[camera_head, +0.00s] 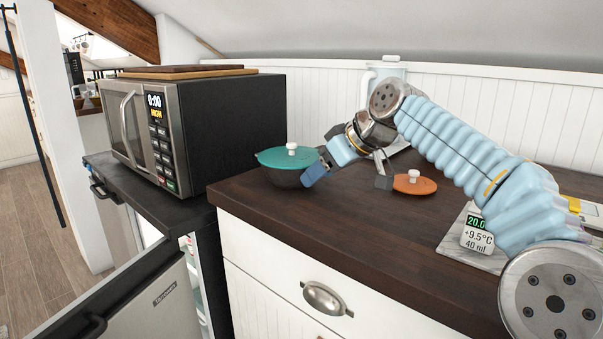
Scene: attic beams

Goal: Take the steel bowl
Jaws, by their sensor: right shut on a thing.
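A dark grey, metallic-looking bowl (287,178) with a teal lid (287,157) and a white knob stands upright on the dark wooden counter, near its left end. It is the only bowl I can make out. My right gripper (320,168) reaches in from the right and is shut at the right side of this bowl. The exact contact is partly hidden by the fingers. My left gripper is not in view.
A microwave (215,132) stands left of the bowl. An orange lid (414,185) with a white knob lies right of my gripper. A scale (478,238) is at the right. The counter's front middle is clear.

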